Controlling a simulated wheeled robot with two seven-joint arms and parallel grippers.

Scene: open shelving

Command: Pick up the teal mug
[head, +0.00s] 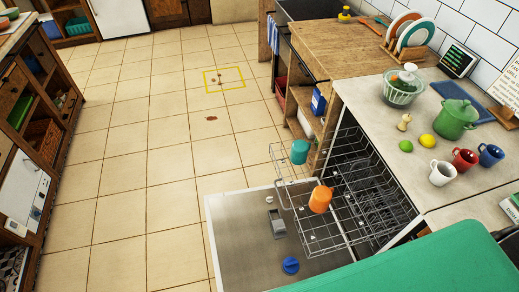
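The teal mug (300,151) sits at the far left part of the pulled-out upper wire rack (277,158) of an open dishwasher. It looks upside down, though it is too small to be sure. An orange mug (320,199) sits in the same rack, nearer to me. Neither of my grippers is in view, and nothing is touching the teal mug.
The dishwasher door (235,240) lies open over the tiled floor (150,170). The counter (400,160) at right holds a green pot (456,119), white mug (442,173), red mug (465,160) and blue mug (490,155). Floor left of the door is clear.

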